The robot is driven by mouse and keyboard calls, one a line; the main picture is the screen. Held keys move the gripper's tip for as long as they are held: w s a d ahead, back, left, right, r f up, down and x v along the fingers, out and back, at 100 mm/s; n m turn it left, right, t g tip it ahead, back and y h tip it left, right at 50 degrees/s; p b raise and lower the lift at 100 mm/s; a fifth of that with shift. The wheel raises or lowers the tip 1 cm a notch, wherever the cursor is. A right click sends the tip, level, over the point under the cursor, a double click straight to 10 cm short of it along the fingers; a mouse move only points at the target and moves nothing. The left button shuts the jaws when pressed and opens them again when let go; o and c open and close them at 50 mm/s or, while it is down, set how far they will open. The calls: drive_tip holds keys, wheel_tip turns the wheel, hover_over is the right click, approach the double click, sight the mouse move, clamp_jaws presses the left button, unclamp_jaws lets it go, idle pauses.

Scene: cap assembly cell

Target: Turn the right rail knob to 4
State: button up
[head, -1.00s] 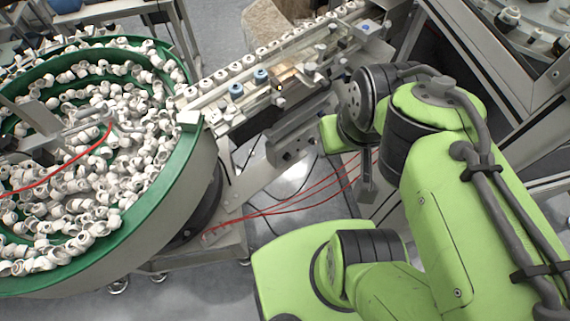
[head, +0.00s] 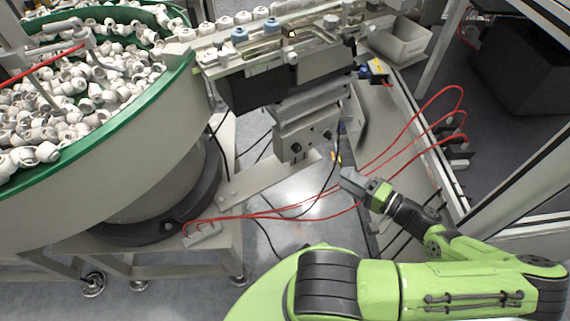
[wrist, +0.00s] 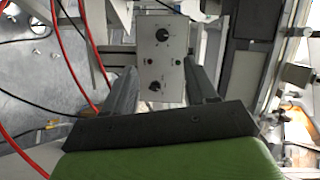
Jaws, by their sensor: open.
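A grey control box (head: 291,133) with two black knobs hangs under the rail in the head view. The right rail knob (head: 327,134) is at its right end. In the wrist view the panel (wrist: 147,63) appears turned sideways; the knob there is probably the lower one (wrist: 155,86), and the other is the upper one (wrist: 162,35). Their settings are too small to read. My gripper (head: 346,178) is open and empty, below and to the right of the box, apart from it. In the wrist view its fingers (wrist: 160,70) frame the panel's lower part without visible contact.
Red cables (head: 405,142) loop to the right of the box, and others cross the floor below. The green-rimmed feeder bowl (head: 115,110) stands at left. The rail (head: 265,42) carries white and blue caps above. A grey bin (head: 400,42) is at upper right.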

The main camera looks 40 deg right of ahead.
sight(299, 150)
drive_tip(key=x, duration=0.5)
drive_tip(key=b+x, duration=0.1)
drive_tip(key=x, duration=0.4)
drive_tip(key=b+x, duration=0.1)
drive_tip(key=x, duration=0.4)
drive_tip(key=shift+w+d+r, duration=0.25)
drive_tip(key=shift+w+d, duration=0.05)
drive_tip(key=shift+w, duration=0.05)
drive_tip(key=c, duration=1.1)
drive_tip(key=shift+o, duration=0.2)
drive_tip(key=shift+m, duration=0.4)
drive_tip(key=m+t+p, duration=0.1)
drive_tip(key=m, duration=0.1)
drive_tip(key=m+t+p, duration=0.1)
drive_tip(key=m, duration=0.2)
drive_tip(key=shift+f, duration=0.25)
drive_tip(key=m, duration=0.3)
drive_tip(key=m+t+h+p, duration=0.1)
drive_tip(key=m, duration=0.2)
drive_tip(key=shift+a+f+m+t, duration=0.1)
drive_tip(key=shift+f+m+t, duration=0.1)
drive_tip(key=shift+m+t, duration=0.15)
drive_tip(key=shift+m+h, duration=0.25)
drive_tip(key=shift+h, duration=0.15)
